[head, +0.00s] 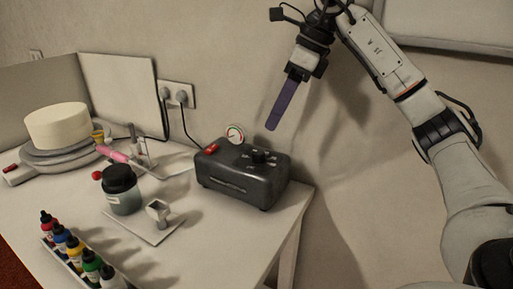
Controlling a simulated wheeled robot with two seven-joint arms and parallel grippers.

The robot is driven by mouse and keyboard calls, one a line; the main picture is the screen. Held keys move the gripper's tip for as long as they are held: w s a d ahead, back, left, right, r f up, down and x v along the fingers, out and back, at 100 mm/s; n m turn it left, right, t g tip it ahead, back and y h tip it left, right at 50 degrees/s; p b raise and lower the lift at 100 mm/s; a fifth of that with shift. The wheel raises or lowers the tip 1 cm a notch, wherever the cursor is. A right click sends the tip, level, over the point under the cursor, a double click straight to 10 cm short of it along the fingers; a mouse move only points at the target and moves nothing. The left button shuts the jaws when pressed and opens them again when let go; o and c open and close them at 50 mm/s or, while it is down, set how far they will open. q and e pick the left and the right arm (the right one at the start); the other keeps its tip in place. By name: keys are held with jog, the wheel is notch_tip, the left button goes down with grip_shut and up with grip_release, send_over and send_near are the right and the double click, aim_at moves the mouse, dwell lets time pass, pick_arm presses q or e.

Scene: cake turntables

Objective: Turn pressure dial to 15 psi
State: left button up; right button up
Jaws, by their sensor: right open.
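The dark grey compressor box (241,178) stands at the right end of the white table. Its black pressure dial (262,156) is on the top face, with small white marks around it that are too small to read. A round pressure gauge (235,133) stands at the box's back edge, and a red switch (211,148) sits at the top left. My right gripper (273,127) points down, above and slightly right of the box, apart from the dial. It is open; its purple fingers overlap in this view. My left gripper is not in view.
A white cake (57,124) sits on a turntable (60,154) at the left. A pink-handled airbrush (113,154), a dark-lidded jar (121,190), a small stand (157,212) and several colour bottles (74,250) are on the table. A cord runs from the wall outlet (178,95) to the box.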

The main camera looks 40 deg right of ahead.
aim_at(259, 151)
jog(key=b+x, duration=0.2)
jog(key=x, duration=0.7)
jog(key=shift+s+f, duration=0.1)
jog(key=shift+s, duration=0.1)
jog(key=shift+w+f, duration=0.2)
jog(key=shift+f, duration=0.2)
jog(key=shift+a, duration=0.1)
jog(key=c, duration=1.1)
